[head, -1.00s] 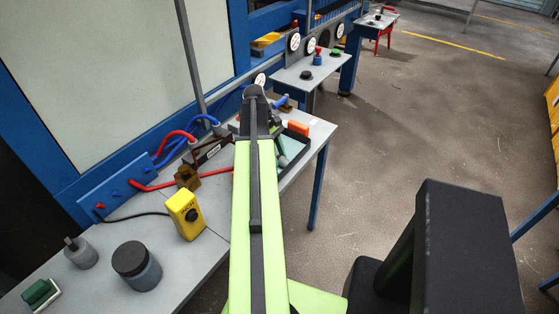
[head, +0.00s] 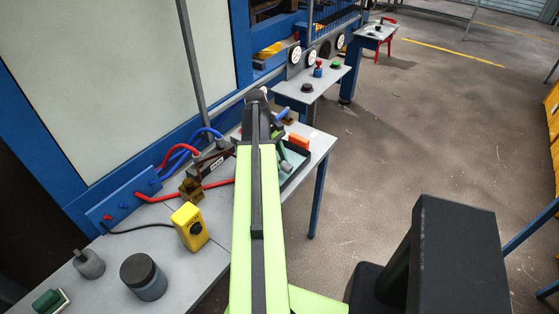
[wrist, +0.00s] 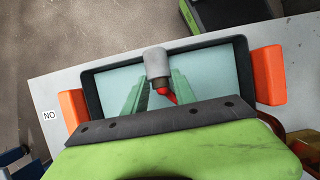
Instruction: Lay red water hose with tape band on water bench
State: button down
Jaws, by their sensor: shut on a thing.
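My gripper (wrist: 158,88) has its green fingers closed on a short red piece (wrist: 166,94) with a grey cylindrical end (wrist: 157,63), which looks like the red hose with its tape band. Most of the held hose is hidden by the fingers and wrist. In the head view the grey end (head: 286,167) shows beside my arm, above a dark-rimmed tray (wrist: 90,82) with orange handles. I cannot tell its height above the tray. The tray sits on the grey bench (head: 318,142). Another red hose (head: 158,198) runs across the near bench from a blue manifold.
Blue hoses (head: 207,133) rise from the manifold (head: 118,202). A yellow box (head: 190,227), a brass-coloured block (head: 190,190), a dark jar (head: 143,276) and a grey bottle (head: 88,264) stand on the near bench. A farther bench (head: 312,83) holds small fittings. Floor to the right is mostly clear.

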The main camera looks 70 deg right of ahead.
jog(key=s+a+r+p, duration=0.1)
jog(key=s+r+p, duration=0.4)
jog(key=s, duration=0.6)
jog(key=shift+s+a+r+p, duration=0.25)
jog(key=shift+r+p, duration=0.15)
jog(key=shift+r, duration=0.5)
